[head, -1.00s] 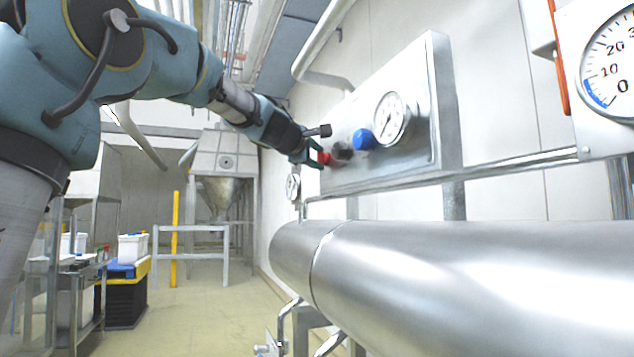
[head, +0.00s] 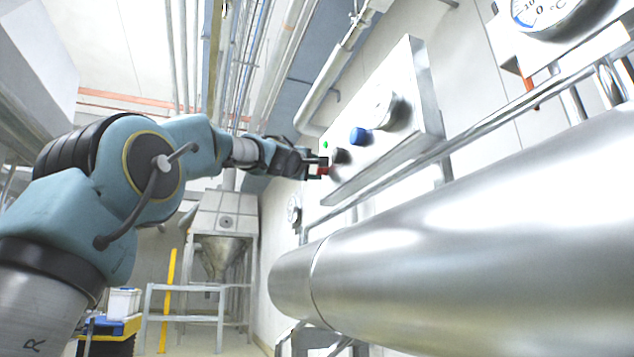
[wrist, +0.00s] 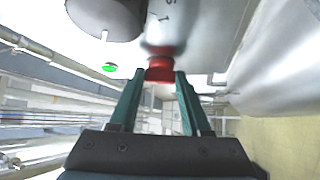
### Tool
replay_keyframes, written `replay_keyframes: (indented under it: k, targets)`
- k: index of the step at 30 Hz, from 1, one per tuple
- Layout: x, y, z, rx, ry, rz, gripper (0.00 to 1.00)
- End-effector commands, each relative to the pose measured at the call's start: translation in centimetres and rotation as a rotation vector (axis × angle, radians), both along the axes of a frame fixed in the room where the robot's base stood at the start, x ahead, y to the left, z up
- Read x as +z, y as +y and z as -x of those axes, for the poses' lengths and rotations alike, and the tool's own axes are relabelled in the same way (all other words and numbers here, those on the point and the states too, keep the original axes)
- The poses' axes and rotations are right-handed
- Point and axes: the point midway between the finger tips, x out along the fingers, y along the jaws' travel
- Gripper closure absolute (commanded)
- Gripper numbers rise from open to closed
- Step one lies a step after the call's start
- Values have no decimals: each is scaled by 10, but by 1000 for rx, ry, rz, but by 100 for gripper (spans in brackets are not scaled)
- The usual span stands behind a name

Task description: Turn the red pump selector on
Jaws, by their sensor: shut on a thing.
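The red pump selector (head: 323,170) is a small red knob at the far lower end of the grey wall panel (head: 420,105). In the wrist view the red selector (wrist: 160,70) sits between the two green fingertips of my gripper (wrist: 160,77). My gripper (head: 319,167) is shut on it, with the fingers on either side. The fingers and wrist partly hide the knob in the head view. A small green light (head: 325,144) glows on the panel near it, and the light also shows in the wrist view (wrist: 110,67).
A steel hopper (head: 222,225) and yellow post (head: 168,300) stand behind.

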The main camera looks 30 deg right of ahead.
Motion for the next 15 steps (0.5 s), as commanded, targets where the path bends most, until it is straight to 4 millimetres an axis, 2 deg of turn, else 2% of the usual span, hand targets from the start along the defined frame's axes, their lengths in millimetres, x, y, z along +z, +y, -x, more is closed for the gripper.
replay_keyframes:
  k: [1, 15]
  targets:
    - [-6, -1, -1, -2, -7, -2, 100]
    - [-2, -1, -1, -1, -36, 0, 100]
